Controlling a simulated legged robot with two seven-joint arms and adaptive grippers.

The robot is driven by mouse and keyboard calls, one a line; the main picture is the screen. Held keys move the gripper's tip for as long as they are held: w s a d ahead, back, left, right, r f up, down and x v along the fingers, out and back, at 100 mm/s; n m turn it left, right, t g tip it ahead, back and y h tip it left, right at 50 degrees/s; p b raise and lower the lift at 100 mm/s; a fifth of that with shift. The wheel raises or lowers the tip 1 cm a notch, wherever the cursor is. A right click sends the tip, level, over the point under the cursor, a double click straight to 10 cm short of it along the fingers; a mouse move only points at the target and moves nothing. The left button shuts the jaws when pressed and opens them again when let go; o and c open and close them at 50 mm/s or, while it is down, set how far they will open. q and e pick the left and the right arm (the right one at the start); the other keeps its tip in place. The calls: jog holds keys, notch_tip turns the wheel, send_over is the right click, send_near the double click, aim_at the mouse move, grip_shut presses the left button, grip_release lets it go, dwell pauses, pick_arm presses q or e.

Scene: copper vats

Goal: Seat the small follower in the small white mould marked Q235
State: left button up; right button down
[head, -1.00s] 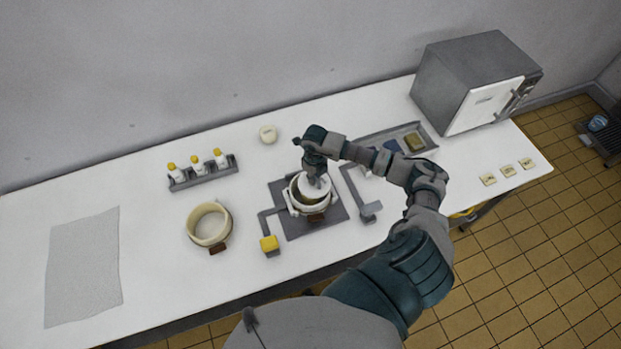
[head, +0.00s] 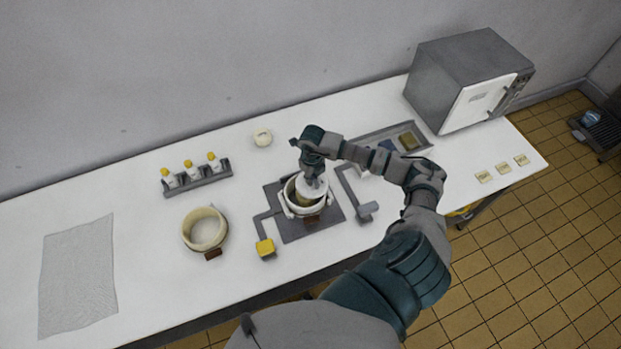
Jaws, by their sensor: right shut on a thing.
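My right gripper (head: 314,178) points down over the middle of the table, shut on a small white round follower (head: 312,188). The follower is at the mouth of a white mould (head: 291,208) that stands on a dark plate (head: 318,225). The follower covers part of the mouth, and I cannot tell whether it touches the wall. A second, cream mould (head: 187,236) with an open top stands to the left. The marking Q235 is too small to read on either. My left gripper is not in view.
A round white piece (head: 262,137) lies behind the plate. A rack (head: 207,180) of yellow-capped bottles, a grey cloth (head: 78,275), a grey tray (head: 427,143) and a grey oven (head: 455,75) stand around. A yellow-ended lever (head: 265,247) flanks the plate. Small cards lie at right.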

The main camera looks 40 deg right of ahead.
aim_at(303, 188)
jog(key=shift+s+a, duration=0.1)
jog(key=shift+a, duration=0.3)
jog(key=shift+a+r, duration=0.2)
jog(key=shift+a, duration=0.35)
jog(key=shift+a+r, duration=0.15)
jog(key=shift+a, duration=0.35)
jog(key=shift+d, duration=0.35)
jog(key=shift+d+f, duration=0.15)
jog(key=shift+d, duration=0.05)
jog(key=shift+a+p, duration=0.3)
jog(key=shift+a, duration=0.3)
jog(key=shift+a+r, duration=0.4)
jog(key=shift+a, duration=0.4)
jog(key=shift+d+f, duration=0.15)
jog(key=shift+d, duration=0.3)
jog(key=shift+a, duration=0.35)
jog(key=shift+f, duration=0.15)
jog(key=shift+d+f+b, duration=0.3)
jog(key=shift+d+f, duration=0.05)
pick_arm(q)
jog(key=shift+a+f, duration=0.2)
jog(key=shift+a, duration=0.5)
pick_arm(e)
jog(key=shift+f, duration=0.1)
